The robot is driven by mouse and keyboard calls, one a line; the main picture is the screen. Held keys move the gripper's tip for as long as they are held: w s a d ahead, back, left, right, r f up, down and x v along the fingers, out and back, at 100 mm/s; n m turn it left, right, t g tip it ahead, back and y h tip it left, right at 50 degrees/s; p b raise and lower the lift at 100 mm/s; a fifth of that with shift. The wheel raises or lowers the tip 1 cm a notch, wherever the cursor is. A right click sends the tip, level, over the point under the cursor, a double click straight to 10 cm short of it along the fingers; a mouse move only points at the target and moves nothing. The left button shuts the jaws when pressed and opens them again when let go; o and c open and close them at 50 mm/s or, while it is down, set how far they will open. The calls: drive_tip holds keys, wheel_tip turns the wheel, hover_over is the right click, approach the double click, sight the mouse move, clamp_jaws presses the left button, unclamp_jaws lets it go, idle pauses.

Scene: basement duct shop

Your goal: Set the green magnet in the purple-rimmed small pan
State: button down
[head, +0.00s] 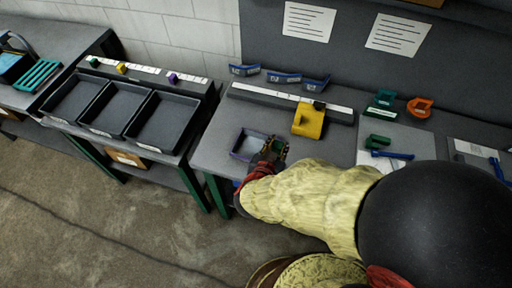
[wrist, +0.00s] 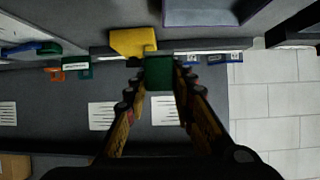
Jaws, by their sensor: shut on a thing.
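The green magnet (wrist: 159,77) is a dark green block between my fingertips in the wrist view. My gripper (head: 274,149) is shut on it; it also shows in the wrist view (wrist: 160,83). In the head view my gripper largely hides the magnet. The purple-rimmed small pan (head: 236,144) sits near the bench's front left corner, and its visible floor looks empty. My gripper is at the pan's right side in the head view and overlaps its right rim. In the wrist view the pan (wrist: 207,20) shows at the top edge, partly cut off, apart from the magnet.
A yellow block-like piece (head: 309,121) stands behind and right of my gripper, by a white-labelled rail (head: 270,97). Blue labelled bins (head: 284,78) stand behind the rail. Green and orange pieces (head: 420,107) lie farther right. Black trays (head: 119,110) fill the left bench.

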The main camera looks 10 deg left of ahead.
drive_tip(key=w+a+f+b, duration=0.1)
drive_tip(key=w+a+f, duration=0.1)
drive_tip(key=w+a+f+b, duration=0.1)
drive_tip(key=w+a+f, duration=0.1)
drive_tip(key=a+f, duration=0.1)
drive_tip(key=w+a+f+b, duration=0.2)
drive_tip(key=a+f, duration=0.1)
drive_tip(key=shift+a+f, duration=0.15)
drive_tip(key=shift+a+f+b, duration=0.1)
drive_tip(key=shift+f+b, duration=0.7)
drive_tip(key=shift+f, duration=0.75)
drive_tip(key=shift+f, duration=0.1)
drive_tip(key=shift+f, duration=0.1)
drive_tip(key=c, duration=1.6)
unclamp_jaws()
drive_tip(key=shift+o, duration=0.5)
